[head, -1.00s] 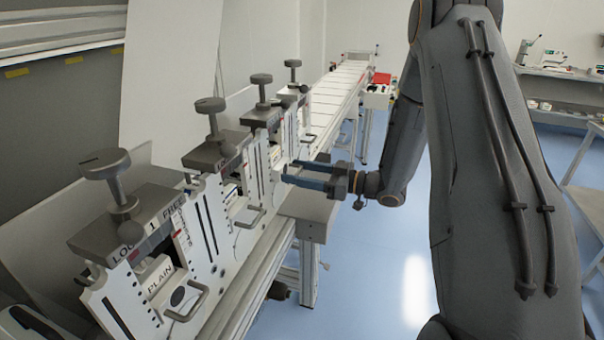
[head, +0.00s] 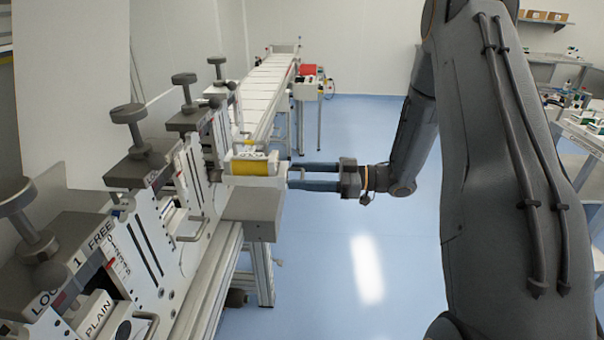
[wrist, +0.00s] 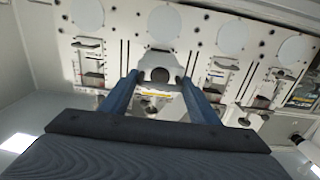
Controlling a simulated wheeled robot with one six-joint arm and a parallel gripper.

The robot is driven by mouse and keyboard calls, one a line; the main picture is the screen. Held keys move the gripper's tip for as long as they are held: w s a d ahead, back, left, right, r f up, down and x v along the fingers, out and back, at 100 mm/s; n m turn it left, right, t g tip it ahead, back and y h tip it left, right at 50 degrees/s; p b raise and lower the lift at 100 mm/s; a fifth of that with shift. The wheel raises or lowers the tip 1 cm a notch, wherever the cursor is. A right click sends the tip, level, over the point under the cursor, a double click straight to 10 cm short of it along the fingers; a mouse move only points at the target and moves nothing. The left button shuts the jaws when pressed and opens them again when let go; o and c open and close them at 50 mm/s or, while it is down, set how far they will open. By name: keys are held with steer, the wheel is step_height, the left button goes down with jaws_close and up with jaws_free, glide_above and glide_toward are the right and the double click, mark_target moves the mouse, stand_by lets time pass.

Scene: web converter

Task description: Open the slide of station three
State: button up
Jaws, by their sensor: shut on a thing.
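The slide of station three (head: 258,182) stands drawn out from the machine's front, with a yellow roller (head: 250,166) lying in it. My gripper (head: 292,177) is shut on the handle at the slide's outer end. In the wrist view my two blue fingers reach up on either side of the slide's front (wrist: 160,75); the exact grip on the handle is too small to tell. Station three's dark knob (head: 184,79) stands above and behind the slide.
Station two's knob (head: 128,113) and station one's knob (head: 20,197) stand nearer on the left. Station one's label reads PLAIN (head: 97,318). A grey box (head: 253,212) juts out below the slide.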

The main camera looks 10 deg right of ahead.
steer(key=shift+d, duration=0.1)
steer(key=o, duration=1.5)
steer(key=shift+d, duration=0.1)
steer(key=shift+b+v, duration=1.35)
steer(key=shift+v, duration=2.5)
